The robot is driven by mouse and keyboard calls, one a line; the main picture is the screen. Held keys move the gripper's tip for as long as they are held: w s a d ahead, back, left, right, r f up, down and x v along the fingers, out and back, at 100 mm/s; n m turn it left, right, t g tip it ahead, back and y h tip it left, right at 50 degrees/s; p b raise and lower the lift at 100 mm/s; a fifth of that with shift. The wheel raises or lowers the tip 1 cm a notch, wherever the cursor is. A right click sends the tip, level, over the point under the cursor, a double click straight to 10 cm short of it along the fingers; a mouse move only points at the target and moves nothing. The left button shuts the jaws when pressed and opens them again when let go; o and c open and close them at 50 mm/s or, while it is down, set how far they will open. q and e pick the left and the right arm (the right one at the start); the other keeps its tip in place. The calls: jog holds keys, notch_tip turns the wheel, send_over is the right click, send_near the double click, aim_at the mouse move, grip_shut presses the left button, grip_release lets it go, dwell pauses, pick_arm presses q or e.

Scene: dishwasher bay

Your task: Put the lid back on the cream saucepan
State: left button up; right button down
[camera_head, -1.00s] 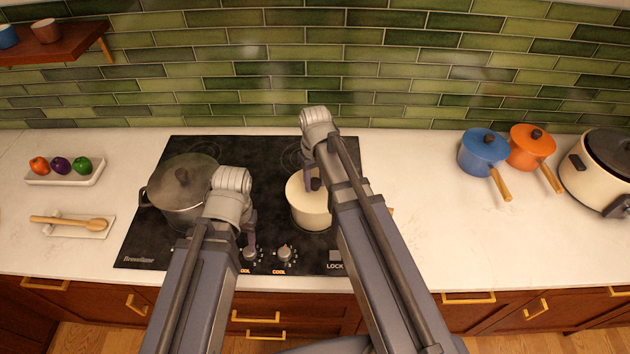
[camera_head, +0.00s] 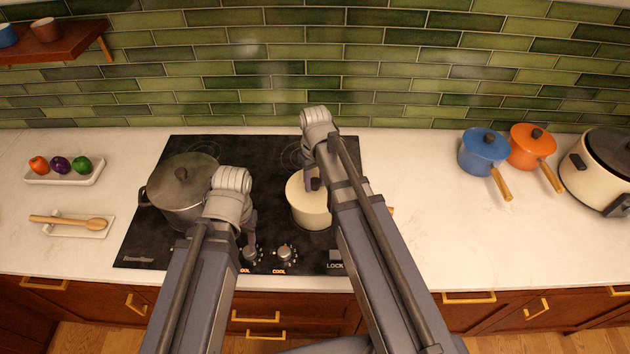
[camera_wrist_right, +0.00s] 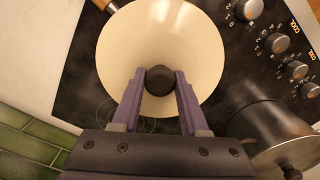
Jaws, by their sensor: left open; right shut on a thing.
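The cream saucepan (camera_head: 311,218) stands on the right part of the black cooktop, its handle mostly hidden behind my right arm. Its cream lid (camera_wrist_right: 185,55) with a dark round knob (camera_wrist_right: 160,80) fills the top of the right wrist view. My right gripper (camera_wrist_right: 159,88) is shut on that knob, one finger on each side. In the head view the lid is at the top of the saucepan; I cannot tell whether it rests fully on the rim. My left gripper (camera_head: 248,238) is open and empty above the cooktop's front, near the control knobs.
A grey lidded pot (camera_head: 178,205) stands on the left of the cooktop (camera_head: 150,240), beside my left gripper. Control knobs (camera_head: 285,253) line its front edge. Blue (camera_head: 482,155) and orange (camera_head: 530,150) saucepans and a cream cooker (camera_head: 590,185) stand at right. The counter between is clear.

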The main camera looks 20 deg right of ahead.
dwell(0.4)
grip_release()
dwell(0.5)
jog(key=shift+r+p, duration=3.5)
jog(key=shift+r, duration=0.05)
jog(key=shift+c, duration=0.2)
grip_shut()
